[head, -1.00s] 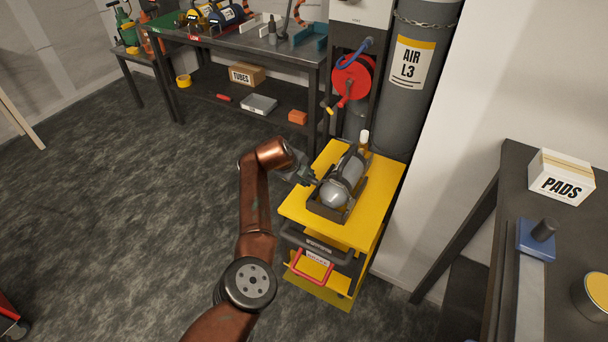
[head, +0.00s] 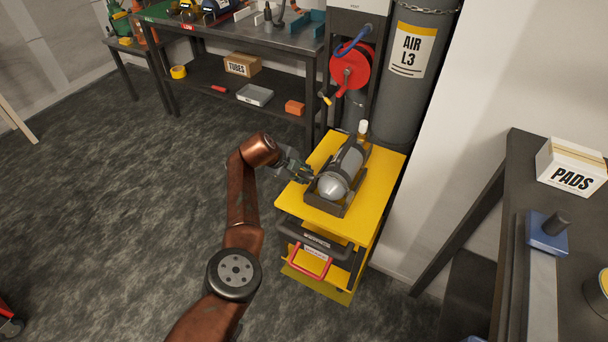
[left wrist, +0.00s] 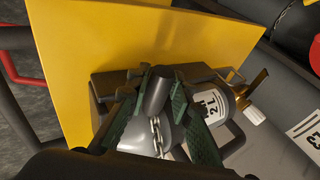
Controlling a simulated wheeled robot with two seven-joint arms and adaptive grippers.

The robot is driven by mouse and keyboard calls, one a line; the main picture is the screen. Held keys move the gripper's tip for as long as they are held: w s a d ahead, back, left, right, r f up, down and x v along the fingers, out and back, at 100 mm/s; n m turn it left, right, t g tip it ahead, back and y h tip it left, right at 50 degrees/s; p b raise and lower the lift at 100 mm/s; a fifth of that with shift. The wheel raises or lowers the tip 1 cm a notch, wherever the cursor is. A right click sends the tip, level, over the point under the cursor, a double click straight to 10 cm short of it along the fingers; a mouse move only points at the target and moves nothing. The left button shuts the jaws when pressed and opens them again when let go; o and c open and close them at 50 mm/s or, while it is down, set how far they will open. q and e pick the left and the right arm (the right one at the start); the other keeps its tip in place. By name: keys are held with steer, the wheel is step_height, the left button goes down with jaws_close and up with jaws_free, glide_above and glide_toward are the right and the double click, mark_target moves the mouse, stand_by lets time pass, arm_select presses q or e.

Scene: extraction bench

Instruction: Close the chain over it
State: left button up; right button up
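A grey gas cylinder (head: 336,184) lies in a dark cradle (head: 346,208) on top of the yellow cart; its label and brass valve show in the left wrist view (left wrist: 211,106). My left gripper (head: 305,175) is at the cradle's left side. In the left wrist view its green-padded fingers (left wrist: 159,88) close in on both sides of a dark round end piece (left wrist: 155,95). A metal chain (left wrist: 157,137) runs from that piece across a grey surface. The chain's other end and its catch are hidden. My right gripper is not in view.
The yellow cart (head: 312,204) has a red handle (head: 309,263) at its front. A tall AIR L3 cylinder (head: 408,85) and a red reel (head: 350,70) stand behind it. A dark bench with a PADS box (head: 571,168) is at the right. Open floor lies left.

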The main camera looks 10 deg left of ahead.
arm_select(q)
steer(key=shift+o, duration=0.7)
steer(key=shift+f, duration=0.1)
steer(key=shift+o, duration=1.1)
steer(key=shift+a, duration=0.2)
steer(key=v, duration=1.2)
